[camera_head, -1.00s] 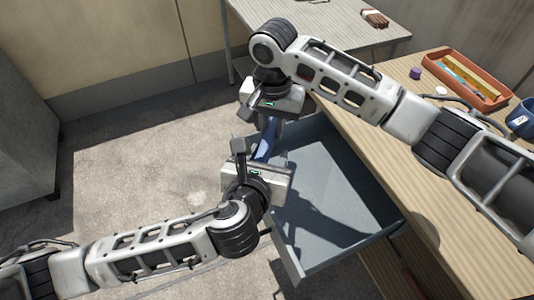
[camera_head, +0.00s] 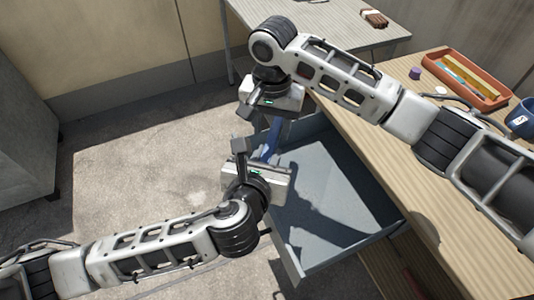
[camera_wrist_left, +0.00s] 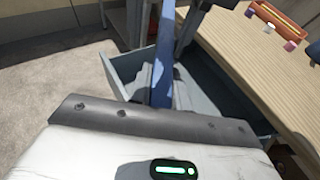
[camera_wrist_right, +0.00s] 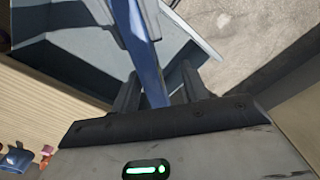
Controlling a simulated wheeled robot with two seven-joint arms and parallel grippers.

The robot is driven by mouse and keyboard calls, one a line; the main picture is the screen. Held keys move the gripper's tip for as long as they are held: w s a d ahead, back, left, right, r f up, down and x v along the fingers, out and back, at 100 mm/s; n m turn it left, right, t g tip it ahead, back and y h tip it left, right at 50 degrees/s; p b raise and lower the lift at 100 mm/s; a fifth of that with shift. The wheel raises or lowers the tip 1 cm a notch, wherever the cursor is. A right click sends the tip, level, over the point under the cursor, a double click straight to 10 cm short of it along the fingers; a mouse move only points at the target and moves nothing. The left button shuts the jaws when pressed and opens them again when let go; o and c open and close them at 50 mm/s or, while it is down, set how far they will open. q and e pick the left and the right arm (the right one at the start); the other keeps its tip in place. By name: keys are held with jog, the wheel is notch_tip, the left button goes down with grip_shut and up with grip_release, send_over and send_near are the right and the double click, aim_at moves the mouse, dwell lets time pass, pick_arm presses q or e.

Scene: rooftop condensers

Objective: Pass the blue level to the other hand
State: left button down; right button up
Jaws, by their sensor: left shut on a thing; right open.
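The blue level (camera_head: 273,138) is a long, narrow blue bar between my two grippers, above the open drawer. My left gripper (camera_head: 260,158) is shut on the level from below in the head view. In the left wrist view the level (camera_wrist_left: 163,60) runs straight out from the jaws. My right gripper (camera_head: 265,117) is open at the level's other end. In the right wrist view the level (camera_wrist_right: 143,50) passes between its spread fingers; I cannot tell whether either finger touches it. Both gripped ends are partly hidden by the grippers.
The open grey drawer (camera_head: 340,178) lies below, empty where visible. The wooden bench (camera_head: 450,230) on the right bears an orange tray (camera_head: 470,82), a blue mug (camera_head: 522,120) and a purple item (camera_head: 415,73). A table (camera_head: 310,22) stands behind. The floor on the left is clear.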

notch_tip(320, 180, up, 11)
jog(key=w+d+f+n+t+y, duration=0.5)
jog(key=d+f+n+t+y, duration=0.15)
jog(key=d+f+t, duration=0.3)
jog(key=s+f+h, duration=0.1)
jog(key=s+f, duration=0.3)
jog(key=s, duration=0.3)
jog(key=s+f+t+h, duration=0.1)
jog(key=s+f, duration=0.3)
jog(key=s, duration=0.4)
jog(key=s+f+h, duration=0.1)
jog(key=s+f, duration=0.3)
jog(key=s, duration=0.3)
jog(key=shift+s+d+f, duration=0.15)
jog(key=shift+d+f, duration=0.05)
jog(key=shift+f, duration=0.15)
